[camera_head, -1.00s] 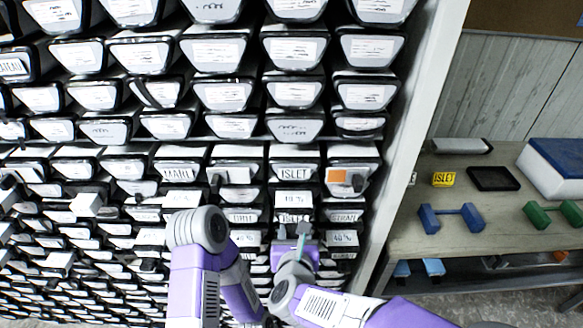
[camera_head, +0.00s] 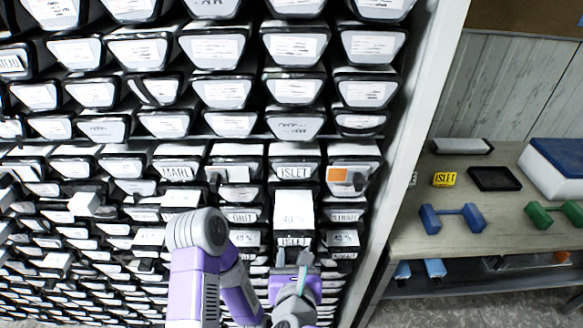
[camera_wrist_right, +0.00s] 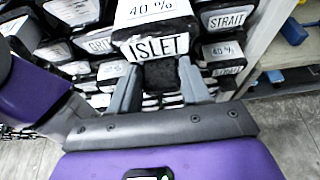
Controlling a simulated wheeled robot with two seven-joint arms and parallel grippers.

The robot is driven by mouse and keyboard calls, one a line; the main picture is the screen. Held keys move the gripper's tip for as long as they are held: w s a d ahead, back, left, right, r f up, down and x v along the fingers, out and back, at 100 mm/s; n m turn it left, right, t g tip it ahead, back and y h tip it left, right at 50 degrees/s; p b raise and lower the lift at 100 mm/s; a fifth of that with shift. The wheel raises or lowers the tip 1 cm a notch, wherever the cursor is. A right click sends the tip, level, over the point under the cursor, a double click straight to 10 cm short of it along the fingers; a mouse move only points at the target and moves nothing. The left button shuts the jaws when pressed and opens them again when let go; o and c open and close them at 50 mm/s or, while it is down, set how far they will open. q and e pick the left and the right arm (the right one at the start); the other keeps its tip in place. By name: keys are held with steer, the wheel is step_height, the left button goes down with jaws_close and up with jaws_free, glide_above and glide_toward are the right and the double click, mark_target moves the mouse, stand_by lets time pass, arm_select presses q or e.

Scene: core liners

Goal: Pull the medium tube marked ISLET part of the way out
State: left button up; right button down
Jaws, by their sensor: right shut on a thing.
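The medium tube marked ISLET (camera_head: 293,210) stands out from the rack, its white 40 % top showing well past the neighbouring tube ends. Its ISLET label (camera_wrist_right: 161,47) faces the right wrist camera. My right gripper (camera_head: 293,258) is at the tube's front end. In the right wrist view the fingers (camera_wrist_right: 161,78) are on both sides of the dark part below the label, shut on it. The tube's rear is hidden inside the rack. A larger tube end above it also reads ISLET (camera_head: 295,172). My left gripper is not in view.
Tubes marked STRAIT (camera_wrist_right: 226,20) and GRIT (camera_head: 241,217) flank it closely. The rack's white side post (camera_head: 420,120) stands to the right. Beyond it a bench (camera_head: 455,240) carries a yellow ISLET block (camera_head: 444,179), a black tray (camera_head: 494,178) and blue and green dumbbell shapes.

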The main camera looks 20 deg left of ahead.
steer(key=s+d+b, duration=0.3)
steer(key=s, duration=0.7)
stand_by(0.7)
steer(key=shift+s, duration=0.1)
